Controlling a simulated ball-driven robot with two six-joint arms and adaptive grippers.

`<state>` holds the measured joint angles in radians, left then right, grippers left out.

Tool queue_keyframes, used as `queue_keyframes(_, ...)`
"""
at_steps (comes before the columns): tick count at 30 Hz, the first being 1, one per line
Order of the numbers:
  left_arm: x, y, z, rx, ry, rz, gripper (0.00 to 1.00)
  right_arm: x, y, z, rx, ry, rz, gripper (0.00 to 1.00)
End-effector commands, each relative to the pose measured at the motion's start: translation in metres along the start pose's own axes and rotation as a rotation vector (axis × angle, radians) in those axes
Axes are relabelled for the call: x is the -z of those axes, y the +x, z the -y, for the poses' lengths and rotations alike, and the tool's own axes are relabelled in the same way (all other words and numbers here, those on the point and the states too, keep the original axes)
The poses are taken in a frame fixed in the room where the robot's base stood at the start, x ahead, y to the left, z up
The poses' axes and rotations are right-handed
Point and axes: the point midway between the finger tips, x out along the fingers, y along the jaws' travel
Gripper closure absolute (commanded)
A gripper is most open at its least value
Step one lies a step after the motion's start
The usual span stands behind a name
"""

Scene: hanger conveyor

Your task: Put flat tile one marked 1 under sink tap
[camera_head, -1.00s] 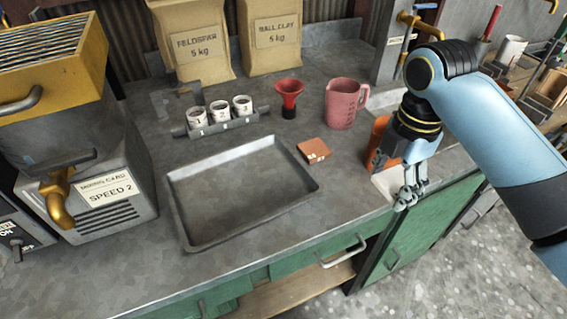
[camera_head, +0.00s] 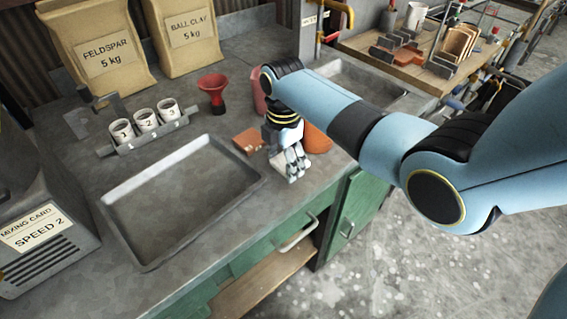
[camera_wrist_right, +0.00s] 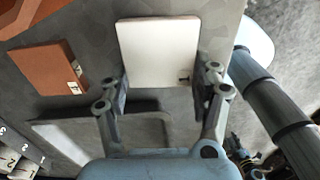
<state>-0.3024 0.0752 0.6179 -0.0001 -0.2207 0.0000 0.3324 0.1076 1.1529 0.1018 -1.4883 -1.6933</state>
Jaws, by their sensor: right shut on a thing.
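A flat white tile (camera_wrist_right: 158,50) with a small dark mark near one corner sits between the fingers of my right gripper (camera_wrist_right: 162,88) in the wrist view. The gripper is shut on it. In the head view my right gripper (camera_head: 291,165) is over the counter's front edge, right of a flat terracotta tile (camera_head: 247,140), and hides most of the white tile. The terracotta tile also shows in the wrist view (camera_wrist_right: 45,66) with a small label. The sink (camera_head: 350,80) is at the back right, partly behind my arm. My left gripper is out of view.
A grey tray (camera_head: 180,195) lies left of my gripper. A rack with numbered cups (camera_head: 146,120), a red funnel (camera_head: 213,88) and a partly hidden red jug (camera_head: 259,98) stand behind. An orange pot (camera_head: 318,138) is close beside my right gripper. Paper bags (camera_head: 105,55) stand at the back.

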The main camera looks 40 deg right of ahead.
Motion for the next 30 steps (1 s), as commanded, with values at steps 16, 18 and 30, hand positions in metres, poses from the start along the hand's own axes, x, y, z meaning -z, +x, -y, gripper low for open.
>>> queue_keyframes(16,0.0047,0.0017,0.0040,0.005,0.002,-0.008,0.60,-0.0003,0.0141,-0.0005,-0.002,0.000,0.000,0.27)
queue_keyframes(18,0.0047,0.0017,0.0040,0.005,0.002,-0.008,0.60,-0.0003,0.0140,-0.0005,-0.002,0.000,0.000,0.17)
queue_keyframes(30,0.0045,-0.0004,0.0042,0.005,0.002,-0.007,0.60,-0.0004,0.0077,-0.0007,-0.003,0.000,0.001,0.12)
